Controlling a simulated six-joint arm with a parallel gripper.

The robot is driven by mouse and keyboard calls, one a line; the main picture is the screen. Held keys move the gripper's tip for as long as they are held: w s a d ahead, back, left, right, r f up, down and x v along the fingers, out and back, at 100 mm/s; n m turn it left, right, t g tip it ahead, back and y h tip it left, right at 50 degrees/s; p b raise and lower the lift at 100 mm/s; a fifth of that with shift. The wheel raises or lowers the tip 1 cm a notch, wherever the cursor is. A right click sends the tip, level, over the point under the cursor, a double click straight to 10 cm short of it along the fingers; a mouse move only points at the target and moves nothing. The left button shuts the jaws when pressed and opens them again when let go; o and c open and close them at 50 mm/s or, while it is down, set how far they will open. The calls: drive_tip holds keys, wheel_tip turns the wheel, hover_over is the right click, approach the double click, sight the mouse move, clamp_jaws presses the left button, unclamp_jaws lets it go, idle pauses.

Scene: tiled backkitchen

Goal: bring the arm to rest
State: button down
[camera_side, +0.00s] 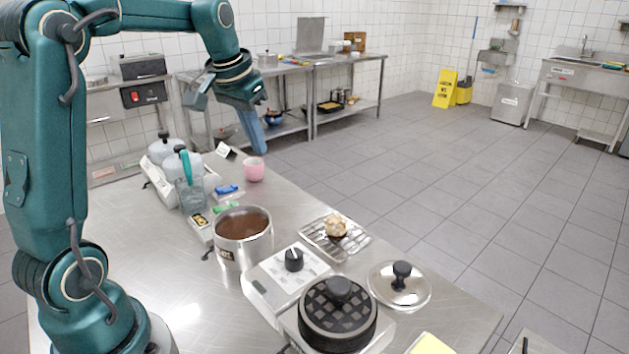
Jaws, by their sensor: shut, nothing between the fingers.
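My teal arm arches over the left side of the steel table (130,235). My gripper (262,150) hangs from its end, pointing down, above the far part of the table near the pink cup (254,170). Its fingers are shut with nothing between them. The gripper appears apart from the things below it, though its exact height is hard to judge.
The table's left part is mostly clear.

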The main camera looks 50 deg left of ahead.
drive_tip(key=s+d+r+m+t, duration=0.25)
drive_tip(key=s+d, duration=0.45)
drive_tip(key=d, duration=0.5)
drive_tip(key=s+d+f+h, duration=0.1)
drive_tip(key=s+d+f, duration=0.3)
drive_tip(key=s, duration=0.5)
wheel_tip(320, 180, down, 2)
drive_tip(key=shift+f+h, duration=0.25)
drive_tip(key=shift+h, duration=0.05)
drive_tip(key=shift+m+g, duration=0.25)
